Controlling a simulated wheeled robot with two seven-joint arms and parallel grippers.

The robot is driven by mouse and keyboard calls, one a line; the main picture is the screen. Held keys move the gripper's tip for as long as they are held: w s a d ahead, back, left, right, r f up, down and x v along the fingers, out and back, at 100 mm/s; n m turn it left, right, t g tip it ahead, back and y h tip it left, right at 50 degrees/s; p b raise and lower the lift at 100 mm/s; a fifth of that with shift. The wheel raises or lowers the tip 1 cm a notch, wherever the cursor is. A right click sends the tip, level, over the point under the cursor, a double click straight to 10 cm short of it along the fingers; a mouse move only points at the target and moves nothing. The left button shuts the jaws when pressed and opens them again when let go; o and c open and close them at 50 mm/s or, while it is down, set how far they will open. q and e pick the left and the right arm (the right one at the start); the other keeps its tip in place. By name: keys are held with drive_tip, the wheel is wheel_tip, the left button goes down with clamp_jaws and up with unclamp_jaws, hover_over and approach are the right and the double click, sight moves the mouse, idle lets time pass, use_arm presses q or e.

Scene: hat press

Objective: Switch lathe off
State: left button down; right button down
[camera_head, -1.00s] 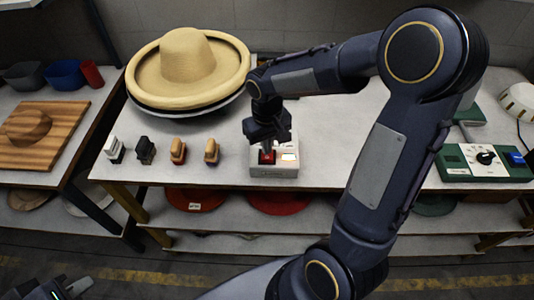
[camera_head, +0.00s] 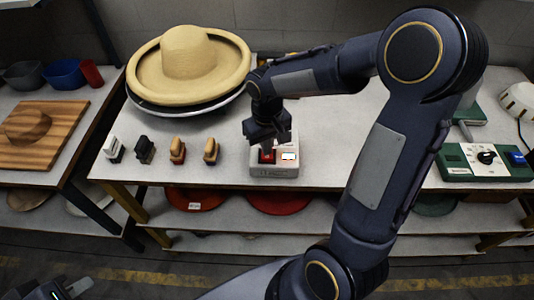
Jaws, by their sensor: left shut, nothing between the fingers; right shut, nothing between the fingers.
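The switch box (camera_head: 274,171) is a light grey box near the front edge of the middle table. The straw hat (camera_head: 188,58) sits on a round disc behind and to the left. My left gripper (camera_head: 70,289) is shut and empty at the bottom left, away from the tables.
Several brushes (camera_head: 178,151) stand left of the switch box. A green control box (camera_head: 485,160) with a dial and blue button is at the right. A wooden board (camera_head: 36,135) lies on the left table. Hats (camera_head: 278,201) lie on the lower shelf.

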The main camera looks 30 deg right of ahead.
sight(268, 157)
drive_tip(key=shift+f+b, duration=0.75)
drive_tip(key=shift+f, duration=0.25)
drive_tip(key=shift+r, duration=0.1)
idle(0.3)
drive_tip(key=shift+r+p, duration=2.8)
drive_tip(key=shift+r, duration=0.7)
drive_tip(key=shift+s, duration=0.1)
drive_tip(key=s+a+r+t+y, duration=0.2)
drive_tip(key=s+r, duration=0.2)
drive_tip(key=s, duration=0.4)
drive_tip(key=s+a+r+m+t+y, duration=0.1)
drive_tip(key=s+a+r+t, duration=0.1)
drive_tip(key=s, duration=0.6)
drive_tip(key=shift+s+r+t+y, duration=0.4)
drive_tip(key=shift+r+t, duration=0.4)
drive_tip(key=shift+r, duration=0.2)
